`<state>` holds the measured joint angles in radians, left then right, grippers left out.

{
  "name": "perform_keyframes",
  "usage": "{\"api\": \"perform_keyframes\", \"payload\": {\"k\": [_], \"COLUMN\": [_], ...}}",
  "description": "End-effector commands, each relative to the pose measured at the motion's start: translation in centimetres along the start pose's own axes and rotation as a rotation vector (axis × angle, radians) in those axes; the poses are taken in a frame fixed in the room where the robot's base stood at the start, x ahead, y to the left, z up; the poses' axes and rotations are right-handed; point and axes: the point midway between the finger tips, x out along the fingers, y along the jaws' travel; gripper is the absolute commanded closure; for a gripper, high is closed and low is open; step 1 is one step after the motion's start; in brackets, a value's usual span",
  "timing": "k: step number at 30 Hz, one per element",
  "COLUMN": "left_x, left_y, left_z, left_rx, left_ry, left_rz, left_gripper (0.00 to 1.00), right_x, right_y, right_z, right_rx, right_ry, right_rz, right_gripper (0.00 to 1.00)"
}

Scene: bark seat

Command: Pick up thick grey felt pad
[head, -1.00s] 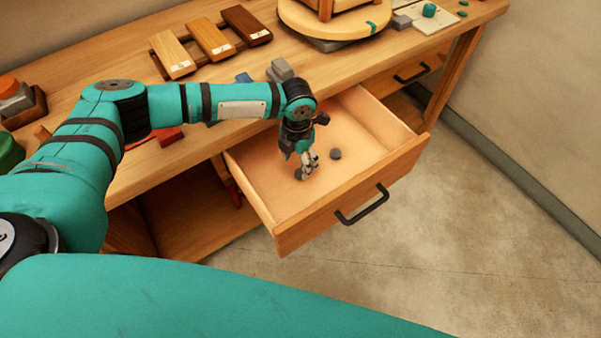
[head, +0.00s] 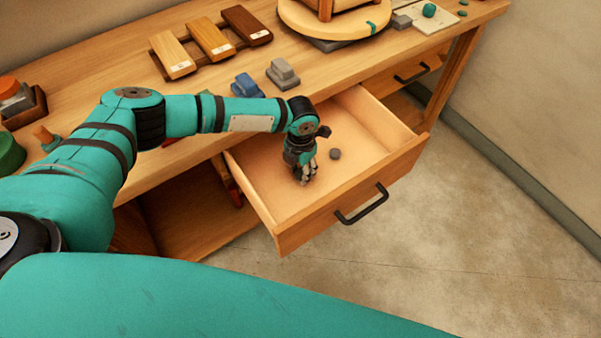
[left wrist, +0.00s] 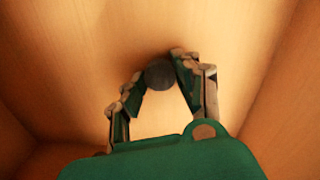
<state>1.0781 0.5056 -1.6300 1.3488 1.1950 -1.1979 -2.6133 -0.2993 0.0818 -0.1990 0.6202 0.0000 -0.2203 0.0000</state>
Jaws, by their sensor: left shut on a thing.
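My left gripper (head: 305,174) points down inside the open drawer (head: 347,192). In the left wrist view its fingertips (left wrist: 158,72) are shut on a small round grey felt pad (left wrist: 159,75). In the head view the fingers hide that pad. A second round dark grey pad (head: 335,154) lies on the drawer floor, just right of my left gripper. I cannot tell from these views whether the held pad is clear of the drawer floor. My right gripper is not in view.
The drawer's front panel with its black handle (head: 362,205) and its side walls surround my left gripper. On the bench top (head: 210,98) behind are a blue block (head: 246,86), a grey block (head: 282,74) and wooden sample boards (head: 210,40). The drawer floor is otherwise bare.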

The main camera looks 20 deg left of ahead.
Motion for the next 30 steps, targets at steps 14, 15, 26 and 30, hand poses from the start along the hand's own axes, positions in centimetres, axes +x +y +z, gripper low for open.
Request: {"api": "perform_keyframes", "payload": {"k": [14, 15, 26, 30], "left_x": [-3.5, -4.4, -9.7, -10.1], "left_y": [0.1, 0.0, 0.0, 0.0], "left_z": [0.1, 0.1, 0.1, 0.0], "left_rx": [0.0, 0.001, 0.0, 0.001], "left_ry": [-0.004, -0.004, -0.001, 0.0], "left_rz": [0.0, -0.001, -0.001, 0.0], "left_gripper": [0.79, 0.79, 0.79, 0.79], "right_x": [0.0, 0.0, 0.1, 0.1], "right_y": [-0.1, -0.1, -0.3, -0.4], "right_z": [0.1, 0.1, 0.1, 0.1], "right_rx": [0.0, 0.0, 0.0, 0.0], "right_ry": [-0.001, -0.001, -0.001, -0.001], "right_rz": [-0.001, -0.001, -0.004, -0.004], "right_gripper": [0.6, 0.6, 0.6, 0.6]}}
